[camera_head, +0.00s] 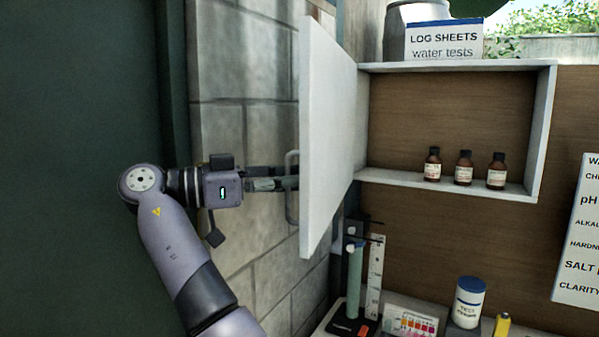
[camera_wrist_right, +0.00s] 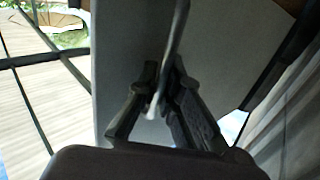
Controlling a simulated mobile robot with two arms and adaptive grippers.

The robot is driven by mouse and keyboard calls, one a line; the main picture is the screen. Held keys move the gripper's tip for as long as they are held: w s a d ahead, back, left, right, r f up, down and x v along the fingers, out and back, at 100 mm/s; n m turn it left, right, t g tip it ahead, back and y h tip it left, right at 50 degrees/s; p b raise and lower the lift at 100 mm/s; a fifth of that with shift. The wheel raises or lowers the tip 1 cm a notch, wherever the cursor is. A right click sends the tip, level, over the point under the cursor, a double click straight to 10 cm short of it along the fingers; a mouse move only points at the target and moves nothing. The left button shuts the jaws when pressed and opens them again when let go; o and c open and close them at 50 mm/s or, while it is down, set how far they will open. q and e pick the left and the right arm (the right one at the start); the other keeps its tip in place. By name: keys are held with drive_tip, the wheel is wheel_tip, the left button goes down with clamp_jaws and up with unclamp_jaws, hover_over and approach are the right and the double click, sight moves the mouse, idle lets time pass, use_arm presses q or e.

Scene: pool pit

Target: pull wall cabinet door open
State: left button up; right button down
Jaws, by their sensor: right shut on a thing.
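The wall cabinet (camera_head: 455,178) has its white door (camera_head: 330,130) swung wide open on the left, showing the shelf inside. The door's pull handle (camera_head: 291,200) is on its outer face, toward the stone wall. My right gripper (camera_head: 286,184) reaches in from the left of the door and is shut on the handle. In the right wrist view the handle (camera_wrist_right: 178,40) runs between the fingers of the right gripper (camera_wrist_right: 163,82), close to the grey door face (camera_wrist_right: 128,60). My left gripper is out of view.
Three brown bottles (camera_head: 464,168) stand inside the cabinet. A log sheets box (camera_head: 443,40) sits on top. Below are a test stand (camera_head: 354,280), a colour chart (camera_head: 410,322) and a white jar (camera_head: 467,303). A block wall (camera_head: 240,130) is behind my right gripper.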

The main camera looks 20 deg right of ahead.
drive_tip(key=shift+w+a+f, duration=0.1)
drive_tip(key=shift+a, duration=0.05)
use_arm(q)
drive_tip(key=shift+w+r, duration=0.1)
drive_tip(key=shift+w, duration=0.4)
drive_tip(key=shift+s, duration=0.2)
use_arm(e)
drive_tip(key=c, duration=2)
unclamp_jaws()
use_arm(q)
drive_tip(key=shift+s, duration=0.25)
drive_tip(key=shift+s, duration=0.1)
